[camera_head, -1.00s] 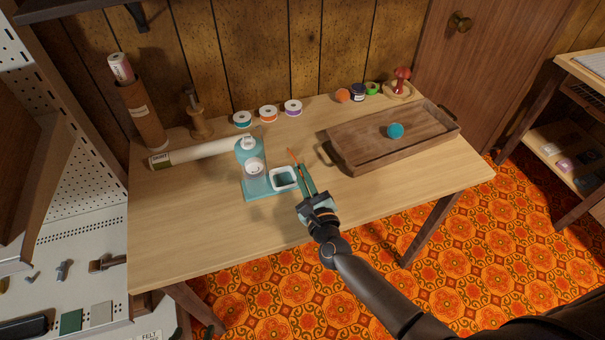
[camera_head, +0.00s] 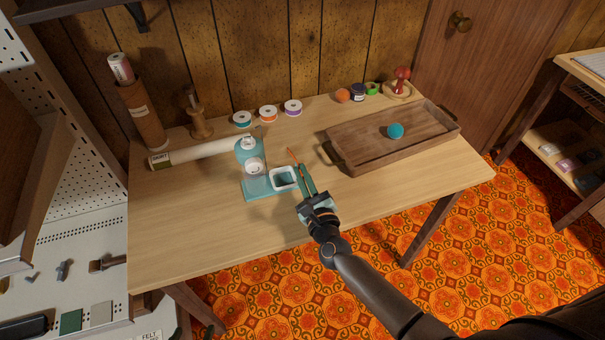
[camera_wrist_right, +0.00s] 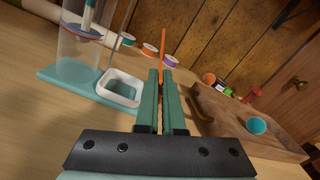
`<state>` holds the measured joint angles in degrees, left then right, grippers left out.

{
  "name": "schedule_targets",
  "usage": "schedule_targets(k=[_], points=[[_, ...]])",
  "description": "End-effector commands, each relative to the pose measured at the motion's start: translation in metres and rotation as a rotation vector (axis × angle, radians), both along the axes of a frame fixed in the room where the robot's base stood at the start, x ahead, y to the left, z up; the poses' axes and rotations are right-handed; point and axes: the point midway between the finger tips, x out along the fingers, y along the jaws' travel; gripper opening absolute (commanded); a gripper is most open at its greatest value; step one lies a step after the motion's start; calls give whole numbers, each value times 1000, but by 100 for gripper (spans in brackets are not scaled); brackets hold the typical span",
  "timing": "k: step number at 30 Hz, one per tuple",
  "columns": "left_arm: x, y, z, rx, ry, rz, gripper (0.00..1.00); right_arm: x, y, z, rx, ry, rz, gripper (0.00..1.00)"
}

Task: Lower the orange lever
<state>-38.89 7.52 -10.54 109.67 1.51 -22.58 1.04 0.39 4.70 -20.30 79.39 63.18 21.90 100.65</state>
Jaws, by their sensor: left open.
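The orange lever (camera_head: 292,155) is a thin bar beside a teal machine (camera_head: 263,186) with a clear housing and a white square cup (camera_head: 283,178). My right gripper (camera_head: 304,170) reaches over the table from the lower right. In the right wrist view, its two green fingers (camera_wrist_right: 160,75) are close together with the orange lever (camera_wrist_right: 162,47) between them, and it looks shut on the lever. The lever's upper end sticks out past the fingertips and points up. Its lower part is hidden by the fingers. My left gripper is not in view.
A wooden tray (camera_head: 365,162) with a teal round item (camera_head: 395,131) stands right of the gripper. Several ribbon spools (camera_head: 268,113) line the back. A paper roll (camera_head: 190,153) lies behind the machine. The table's front left is clear.

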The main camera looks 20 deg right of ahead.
Motion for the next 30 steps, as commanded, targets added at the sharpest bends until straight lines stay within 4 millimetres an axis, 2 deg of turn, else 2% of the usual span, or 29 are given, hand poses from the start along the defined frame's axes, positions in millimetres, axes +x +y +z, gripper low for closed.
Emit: schedule_targets(k=[8,14,30], points=[[0,0,0,0,0,0,76,0,0,0,-38,0,0,0],[0,0,1,0,0,0,76,0,1,-1,-146,-1,0,0],[0,0,7,0,0,0,76,0,2,-2,-642,-7,-1,0]])
